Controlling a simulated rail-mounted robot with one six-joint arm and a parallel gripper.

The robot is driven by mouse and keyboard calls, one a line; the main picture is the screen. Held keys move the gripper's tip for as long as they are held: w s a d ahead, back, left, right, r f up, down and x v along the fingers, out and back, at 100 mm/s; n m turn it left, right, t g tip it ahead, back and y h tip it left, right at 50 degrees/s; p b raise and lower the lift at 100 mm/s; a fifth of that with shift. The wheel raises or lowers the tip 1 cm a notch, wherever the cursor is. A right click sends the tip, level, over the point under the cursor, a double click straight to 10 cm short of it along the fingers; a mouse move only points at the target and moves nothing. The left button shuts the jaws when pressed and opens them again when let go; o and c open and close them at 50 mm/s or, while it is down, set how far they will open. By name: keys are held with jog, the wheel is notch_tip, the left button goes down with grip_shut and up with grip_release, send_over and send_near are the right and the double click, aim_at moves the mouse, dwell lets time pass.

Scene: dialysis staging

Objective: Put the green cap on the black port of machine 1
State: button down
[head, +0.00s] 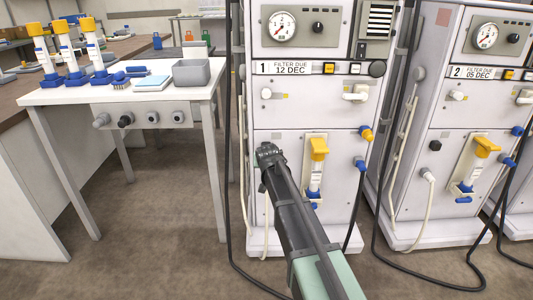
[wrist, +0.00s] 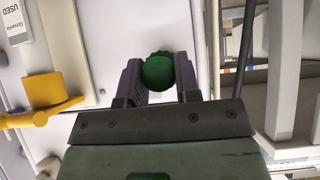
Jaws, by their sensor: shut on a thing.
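My gripper (head: 268,152) is in front of the lower left front panel of machine 1 (head: 285,115). In the wrist view my gripper (wrist: 158,78) is shut on the round green cap (wrist: 158,72), held between the two fingertips. The cap does not show in the head view. The black port of machine 1 cannot be made out in either view; the gripper and arm cover part of that panel. I cannot tell whether the cap touches anything beyond it.
A blue connector (head: 360,164) and dark hoses are further right. Machine 2 (head: 455,105) stands right, a white table (head: 60,97) left.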

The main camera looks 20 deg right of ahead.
jog(key=shift+w+d, duration=0.2)
jog(key=shift+w, duration=0.7)
jog(key=shift+w+d, duration=0.2)
jog(key=shift+w, duration=0.65)
jog(key=shift+w+d, duration=0.15)
jog(key=shift+w, duration=0.45)
jog(key=shift+w+d, duration=0.15)
jog(key=shift+w, duration=0.4)
jog(key=c, duration=0.8)
grip_release()
jog(key=shift+o, duration=0.2)
jog(key=p+v, duration=0.7)
jog(key=v, duration=0.3)
jog(key=shift+s+r, duration=0.25)
jog(key=shift+a, duration=0.1)
